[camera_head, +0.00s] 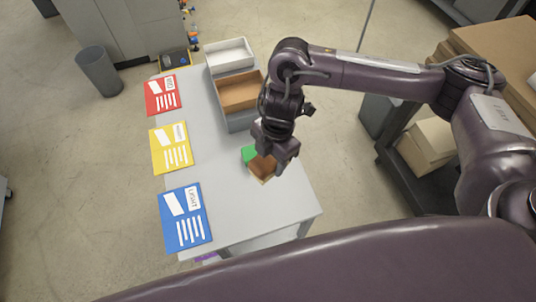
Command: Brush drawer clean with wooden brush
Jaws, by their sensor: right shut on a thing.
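My right gripper (274,150) is over the near right part of the grey table, pointing down. It is shut on the wooden brush (262,168), a small brown block with a pale lower edge that shows just below the fingers. The fingers hide part of the brush, and I cannot tell whether it touches the table. The drawer (240,92) is an open brown-lined compartment in a grey unit at the table's far right, beyond the gripper. My right wrist covers part of its right side. My left gripper is not in view.
A green object (248,153) lies beside the brush. A white tray (230,55) sits behind the drawer. Red (163,95), yellow (171,148) and blue (185,218) folders line the table's left edge. A grey bin (98,70) and a dark cart (425,175) stand on the floor.

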